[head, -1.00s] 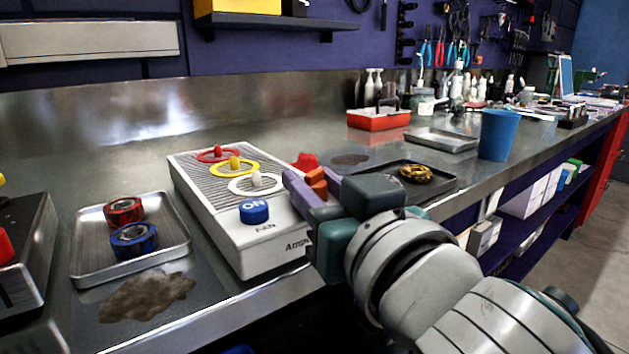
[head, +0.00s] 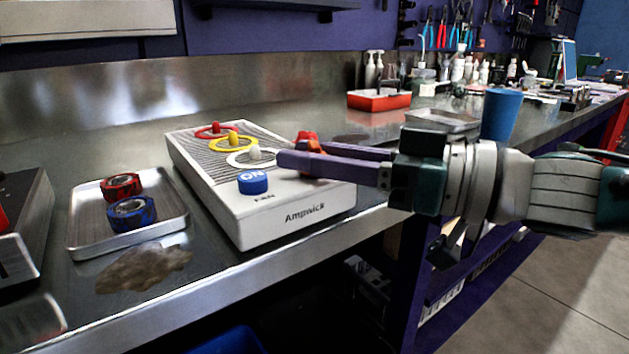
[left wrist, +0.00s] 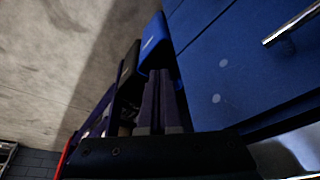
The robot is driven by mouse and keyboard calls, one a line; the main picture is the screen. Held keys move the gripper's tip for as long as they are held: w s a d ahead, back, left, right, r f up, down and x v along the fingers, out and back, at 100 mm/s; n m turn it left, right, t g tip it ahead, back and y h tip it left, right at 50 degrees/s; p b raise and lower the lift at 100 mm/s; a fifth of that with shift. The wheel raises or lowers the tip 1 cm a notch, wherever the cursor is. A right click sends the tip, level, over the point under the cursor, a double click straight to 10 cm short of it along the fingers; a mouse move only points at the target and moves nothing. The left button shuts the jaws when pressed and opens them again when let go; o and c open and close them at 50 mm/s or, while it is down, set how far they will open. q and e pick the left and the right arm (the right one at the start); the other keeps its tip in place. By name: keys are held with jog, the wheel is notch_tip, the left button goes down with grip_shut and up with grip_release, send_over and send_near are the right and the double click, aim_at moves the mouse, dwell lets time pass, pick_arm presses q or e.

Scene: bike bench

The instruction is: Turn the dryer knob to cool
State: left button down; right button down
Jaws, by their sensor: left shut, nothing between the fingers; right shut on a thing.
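The dryer is a white box (head: 300,213) marked "Ampwick" on the bench in the head view. The knob's setting marks cannot be read. My left gripper (left wrist: 160,75) shows only in the left wrist view, shut and empty, away from the dryer.
A metal tray (head: 85,235) with a red and a blue tape roll stands left of the dryer, with a brown stain (head: 143,268) in front. A blue cup (head: 501,115) and red caddy (head: 379,101) stand farther right. Blue drawers (left wrist: 235,70) are near my left gripper.

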jog(key=n+g+b, duration=0.1)
jog(key=g+b, duration=0.1)
jog(key=b, duration=0.1)
jog(key=n+g+y+b, duration=0.1)
jog(key=g+b, duration=0.1)
jog(key=b, duration=0.2)
jog(key=n+g+b, duration=0.2)
jog(key=b, duration=0.1)
jog(key=shift+w+f+y, duration=0.1)
jog(key=shift+f+y, duration=0.2)
jog(key=shift+r+n+g+b, duration=0.3)
jog(key=shift+g+b, duration=0.2)
jog(key=shift+b, duration=0.25)
jog(key=c, duration=0.6)
grip_release()
jog(key=d+b, duration=0.1)
jog(key=d, duration=0.9)
